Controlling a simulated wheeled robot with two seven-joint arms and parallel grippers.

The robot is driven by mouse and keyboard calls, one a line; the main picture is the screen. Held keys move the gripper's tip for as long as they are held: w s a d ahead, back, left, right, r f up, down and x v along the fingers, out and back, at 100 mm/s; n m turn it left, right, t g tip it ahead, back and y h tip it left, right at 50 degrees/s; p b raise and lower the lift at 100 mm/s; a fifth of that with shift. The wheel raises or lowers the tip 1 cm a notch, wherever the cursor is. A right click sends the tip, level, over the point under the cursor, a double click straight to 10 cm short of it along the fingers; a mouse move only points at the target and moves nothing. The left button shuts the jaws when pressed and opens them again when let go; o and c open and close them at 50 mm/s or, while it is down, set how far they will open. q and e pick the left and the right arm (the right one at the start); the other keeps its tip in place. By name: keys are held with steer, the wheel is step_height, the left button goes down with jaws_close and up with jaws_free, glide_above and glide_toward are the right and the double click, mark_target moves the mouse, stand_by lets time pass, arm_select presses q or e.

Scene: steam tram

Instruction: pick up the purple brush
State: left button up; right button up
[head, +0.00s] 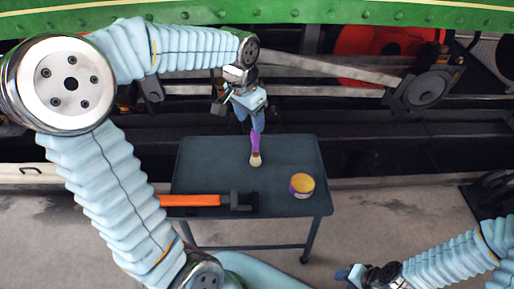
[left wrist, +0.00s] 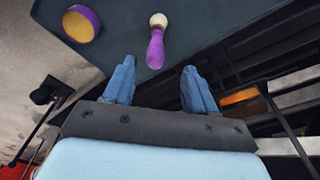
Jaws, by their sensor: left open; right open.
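The purple brush (head: 256,146) has a purple handle and a pale, rounded bristle end. It lies on the dark table (head: 200,165) near its far edge, with the bristle end toward me in the head view. My left gripper (head: 250,124) is above the far end of the handle, which it partly hides in the head view. In the left wrist view the brush (left wrist: 156,48) lies ahead of and between the two blue fingers, which are apart with nothing between them. My right gripper (head: 352,274) is at the lower right, away from the table; its fingers are small in view.
A purple tin with yellow contents (head: 301,185) stands on the table right of the brush. An orange-handled wrench (head: 195,200) lies along the front left edge. Beyond the table are the tram's wheels and rods (head: 420,90) under a green beam (head: 300,12).

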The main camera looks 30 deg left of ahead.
mark_target(255, 147)
arm_select(q)
steer(key=f, duration=0.2)
steer(key=w+f, duration=0.1)
steer(key=f, duration=0.1)
steer(key=d+f, duration=0.1)
steer(key=f, duration=0.2)
steer(key=shift+w, duration=0.25)
jaws_close()
steer(key=shift+r, duration=0.15)
